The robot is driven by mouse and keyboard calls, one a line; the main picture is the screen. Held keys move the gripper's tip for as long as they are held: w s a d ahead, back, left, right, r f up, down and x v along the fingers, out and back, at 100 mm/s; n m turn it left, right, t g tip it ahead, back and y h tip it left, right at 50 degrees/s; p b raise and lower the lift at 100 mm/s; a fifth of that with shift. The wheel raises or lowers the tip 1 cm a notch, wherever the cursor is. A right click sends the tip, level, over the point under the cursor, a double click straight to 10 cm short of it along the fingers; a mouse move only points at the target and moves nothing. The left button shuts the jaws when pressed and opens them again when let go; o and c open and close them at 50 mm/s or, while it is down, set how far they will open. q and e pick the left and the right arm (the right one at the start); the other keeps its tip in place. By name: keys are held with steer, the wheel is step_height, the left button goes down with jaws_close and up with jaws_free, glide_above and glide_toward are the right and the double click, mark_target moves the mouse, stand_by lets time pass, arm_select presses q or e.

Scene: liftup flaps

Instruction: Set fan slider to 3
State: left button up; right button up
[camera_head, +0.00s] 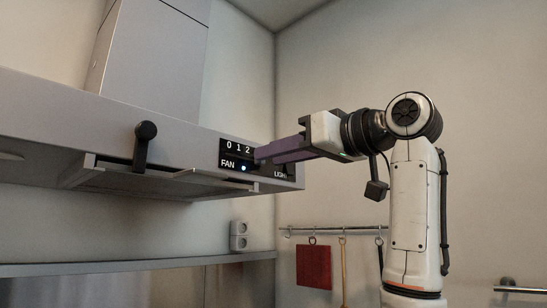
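The fan slider panel (236,155) is a black strip on the front right of the grey range hood (190,135). It shows the marks 0, 1 and 2, the word FAN and part of the word LIGHT, with a small lit blue-white dot below. My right gripper (262,155) reaches in from the right, its purple fingers at the panel just right of the 2. The fingers cover the panel's right part, so the 3 mark and the slider knob are hidden. I cannot tell whether the fingers touch the knob or how far apart they are. My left gripper is not in view.
A black handle (145,145) sticks out from the hood's front, left of the panel. Flaps (130,178) hang under the hood. A rail (330,231) with a red cloth (314,266) and utensils is on the wall below. Wall sockets (239,236) are under the hood.

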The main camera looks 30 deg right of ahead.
steer(key=b+v, duration=0.2)
steer(key=v, duration=0.7)
